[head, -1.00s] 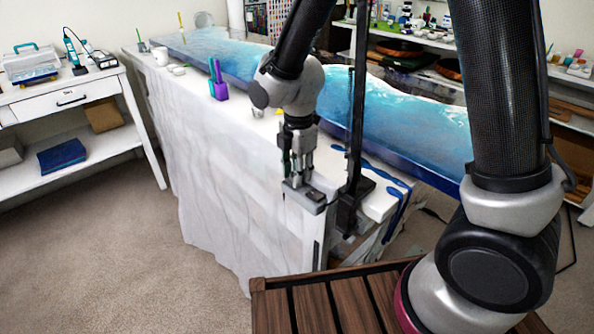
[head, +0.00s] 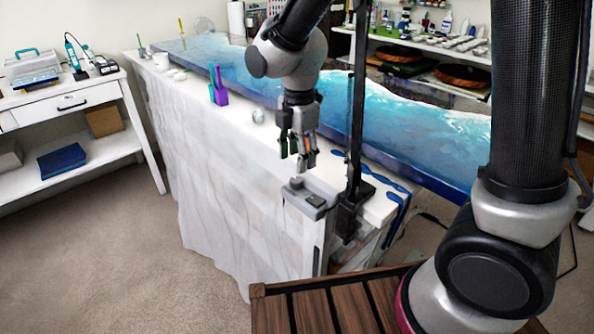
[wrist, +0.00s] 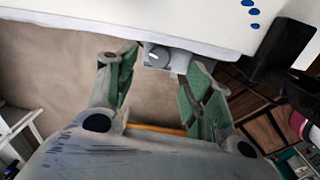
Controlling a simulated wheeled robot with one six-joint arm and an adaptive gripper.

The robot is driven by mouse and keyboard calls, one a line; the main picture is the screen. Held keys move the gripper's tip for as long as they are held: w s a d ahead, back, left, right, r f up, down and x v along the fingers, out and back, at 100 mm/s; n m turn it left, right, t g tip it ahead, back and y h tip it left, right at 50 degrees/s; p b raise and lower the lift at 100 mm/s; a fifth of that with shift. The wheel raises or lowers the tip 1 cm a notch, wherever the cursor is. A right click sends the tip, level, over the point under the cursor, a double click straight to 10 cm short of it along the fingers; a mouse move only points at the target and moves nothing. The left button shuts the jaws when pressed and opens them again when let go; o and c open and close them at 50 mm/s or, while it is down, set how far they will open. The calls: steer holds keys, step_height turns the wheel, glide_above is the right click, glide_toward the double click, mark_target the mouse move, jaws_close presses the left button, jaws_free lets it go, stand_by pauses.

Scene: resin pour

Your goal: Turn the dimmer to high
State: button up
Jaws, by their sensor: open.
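The dimmer (head: 309,199) is a small grey box at the near end of the white-draped table, with a dark raised part on top. In the wrist view the dimmer (wrist: 158,58) shows a round grey knob with a light line across it, at the cloth edge. My gripper (head: 296,160) is open and empty above the dimmer, apart from it. In the wrist view my gripper's green-padded fingers (wrist: 163,66) stand on either side of the dimmer. I cannot read any marking for high or low.
A black upright post with a clamp (head: 348,215) stands just right of the dimmer. The blue resin slab (head: 420,130) lies along the table behind it. A purple cup (head: 221,97) stands farther back. A slatted wooden surface (head: 300,305) is in front. The floor at left is clear.

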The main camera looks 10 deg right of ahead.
step_height(320, 180, up, 5)
steer(key=shift+r, duration=0.15)
glide_above(296, 179)
steer(key=shift+g, duration=0.4)
step_height(296, 179, down, 4)
steer(key=shift+a+f, duration=0.1)
steer(key=shift+f, duration=0.1)
step_height(296, 179, down, 8)
steer(key=shift+r, duration=0.2)
